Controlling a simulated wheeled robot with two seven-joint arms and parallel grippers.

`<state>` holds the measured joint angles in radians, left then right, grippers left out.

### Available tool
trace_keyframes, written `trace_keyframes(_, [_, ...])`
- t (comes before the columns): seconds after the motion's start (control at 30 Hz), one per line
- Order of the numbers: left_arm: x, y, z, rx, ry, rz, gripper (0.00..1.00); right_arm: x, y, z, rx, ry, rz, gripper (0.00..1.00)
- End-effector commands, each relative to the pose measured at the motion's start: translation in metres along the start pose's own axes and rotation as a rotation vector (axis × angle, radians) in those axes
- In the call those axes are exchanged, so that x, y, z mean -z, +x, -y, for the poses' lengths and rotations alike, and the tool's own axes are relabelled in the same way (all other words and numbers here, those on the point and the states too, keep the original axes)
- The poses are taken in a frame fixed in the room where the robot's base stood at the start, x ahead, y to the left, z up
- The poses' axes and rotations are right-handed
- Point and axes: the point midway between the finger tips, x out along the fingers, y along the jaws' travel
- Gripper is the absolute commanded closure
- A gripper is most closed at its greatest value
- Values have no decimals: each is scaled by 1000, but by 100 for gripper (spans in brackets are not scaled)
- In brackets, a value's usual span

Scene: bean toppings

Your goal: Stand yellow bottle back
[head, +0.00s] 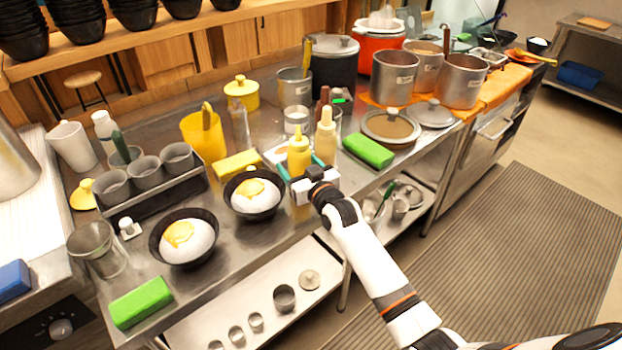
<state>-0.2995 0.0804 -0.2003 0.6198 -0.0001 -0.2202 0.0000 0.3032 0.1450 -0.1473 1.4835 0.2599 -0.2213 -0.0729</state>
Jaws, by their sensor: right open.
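A yellow squeeze bottle (299,153) stands upright on the steel counter, near its front edge at the middle of the head view. My right gripper (300,168) is at the bottle's lower part, with its teal fingertips apart on either side. It is open; I cannot tell whether either finger touches the bottle. The gripper body hides the bottle's base. A paler cream squeeze bottle (326,136) stands just right of and behind the yellow one. My left gripper is out of view.
A black bowl (231,199) of rice with yellow topping stands left of the gripper, another (159,251) farther left. A yellow sponge (236,164) lies behind, a green block (368,150) to the right. Grey cups (146,169) and a yellow pitcher (204,140) crowd the left.

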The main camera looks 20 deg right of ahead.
Motion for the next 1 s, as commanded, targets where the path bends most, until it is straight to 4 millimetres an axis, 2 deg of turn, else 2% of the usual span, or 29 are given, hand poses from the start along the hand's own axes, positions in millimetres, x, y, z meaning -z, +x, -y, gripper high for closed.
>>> trace_keyframes(0.3, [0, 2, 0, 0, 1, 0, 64, 2, -68, 0, 0, 0, -1, 27])
trace_keyframes(0.5, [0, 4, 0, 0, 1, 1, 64, 1, -98, 0, 0, 0, -1, 27])
trace_keyframes(0.67, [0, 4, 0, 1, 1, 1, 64, 0, -107, 0, 0, 0, 0, 27])
trace_keyframes(1.0, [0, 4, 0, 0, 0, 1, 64, 0, -107, 0, 0, 0, 0, 27])
